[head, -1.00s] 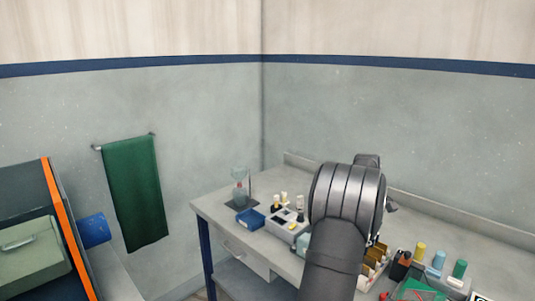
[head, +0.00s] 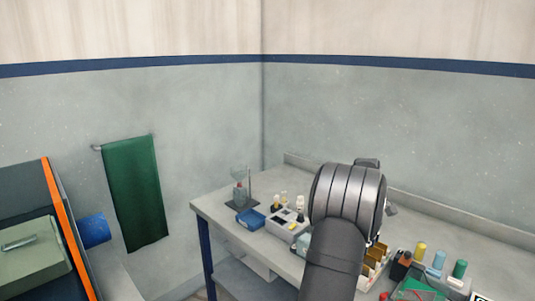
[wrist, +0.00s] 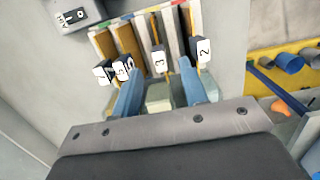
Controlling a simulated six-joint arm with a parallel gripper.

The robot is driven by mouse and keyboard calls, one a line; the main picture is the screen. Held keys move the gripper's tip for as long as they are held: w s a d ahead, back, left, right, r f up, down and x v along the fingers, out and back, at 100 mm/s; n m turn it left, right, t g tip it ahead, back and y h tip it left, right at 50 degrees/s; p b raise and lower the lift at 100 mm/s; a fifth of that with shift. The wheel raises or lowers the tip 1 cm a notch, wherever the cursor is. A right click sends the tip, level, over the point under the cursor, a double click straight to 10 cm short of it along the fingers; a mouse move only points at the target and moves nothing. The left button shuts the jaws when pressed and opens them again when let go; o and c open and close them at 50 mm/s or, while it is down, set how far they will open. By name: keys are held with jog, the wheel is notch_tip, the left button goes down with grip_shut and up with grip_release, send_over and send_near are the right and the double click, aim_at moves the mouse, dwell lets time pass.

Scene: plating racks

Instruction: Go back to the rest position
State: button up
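My gripper (wrist: 161,75) shows in the wrist view as two blue fingers standing apart. It looks open, with nothing clearly held. Pale greenish blocks show between and below the fingers. Just past the fingertips is a rack (wrist: 140,38) with tan plates in its slots and numbered white tags, among them a tag marked 3 (wrist: 158,60) and a tag marked 2 (wrist: 204,51). In the head view my arm stands over the bench and its grey wrist hides most of the gripper. The rack also shows there, partly hidden, right of my arm (head: 376,262).
The grey bench (head: 215,203) stands in the room corner. A blue tray (head: 250,217) and a grey holder with small bottles (head: 287,226) lie left of my arm. Several coloured bottles, including a green-topped one (head: 459,271), stand right. A green towel (head: 135,190) hangs on the wall.

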jog(key=f, duration=0.7)
jog(key=shift+s+d, duration=0.25)
jog(key=shift+s, duration=0.1)
notch_tip(320, 180, up, 9)
jog(key=shift+w+f, duration=0.1)
jog(key=shift+w+a, duration=0.35)
jog(key=shift+a, duration=0.3)
jog(key=shift+w+a, duration=0.3)
jog(key=shift+a, duration=0.35)
